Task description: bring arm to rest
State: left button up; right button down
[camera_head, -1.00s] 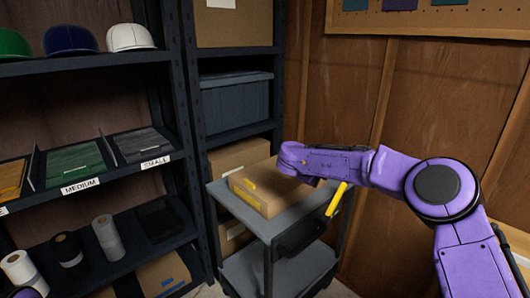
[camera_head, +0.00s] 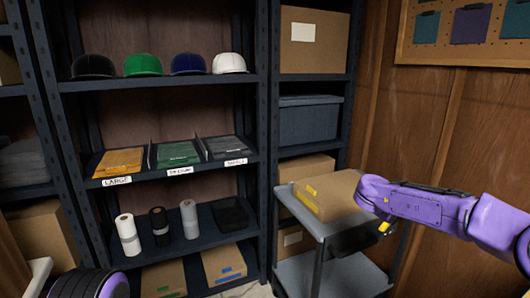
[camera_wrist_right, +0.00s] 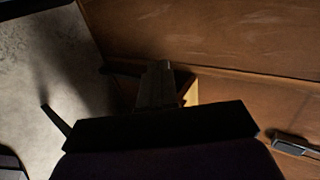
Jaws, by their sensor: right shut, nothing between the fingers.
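My right arm (camera_head: 440,208) is purple and reaches in from the right edge of the head view. Its far end overlaps the right side of a brown box on a grey cart. In that view I cannot make out its fingertips. In the right wrist view my right gripper (camera_wrist_right: 157,85) shows as dark, dim fingers held together, with nothing seen between them. Floor and brown wall lie beyond it. A purple part of my left arm (camera_head: 95,284) shows at the bottom left of the head view; its gripper is out of frame.
The grey cart (camera_head: 322,228) carries a brown box (camera_head: 335,195), close to my right arm. A yellow piece (camera_head: 385,226) shows below the arm. Dark shelves (camera_head: 190,85) hold caps, folded cloths and rolls. A wooden wall (camera_head: 430,120) stands at the right.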

jog(key=s+a+f+n+t+y, duration=0.1)
jog(key=a+f+n+t, duration=0.1)
jog(key=a+f+n, duration=0.4)
jog(key=s+a+f+n+t, duration=0.2)
jog(key=f+n+t, duration=0.15)
jog(key=f, duration=0.45)
jog(key=s+a+f+n+y+p, duration=0.1)
jog(key=s+a+f+n+y, duration=0.3)
jog(key=s+f+n, duration=0.65)
pick_arm(q)
jog(key=shift+w+r+p, duration=0.2)
jog(key=shift+r+p, duration=0.2)
jog(key=shift+r, duration=0.2)
jog(key=shift+w+r+p, duration=0.15)
jog(key=shift+r+p, duration=0.25)
jog(key=shift+r, duration=0.2)
pick_arm(e)
jog(key=s+f+n+g, duration=0.1)
jog(key=s+f+g, duration=0.1)
jog(key=s, duration=0.8)
jog(key=s+d+f+n+g+y, duration=0.1)
jog(key=s+f, duration=0.4)
jog(key=s, duration=0.6)
jog(key=s+d+f+n+g, duration=0.1)
jog(key=s+f+g, duration=0.3)
jog(key=s, duration=0.7)
jog(key=shift+s+d+f+n+y, duration=0.15)
jog(key=shift+s+f+n+y, duration=0.2)
jog(key=shift+n, duration=0.35)
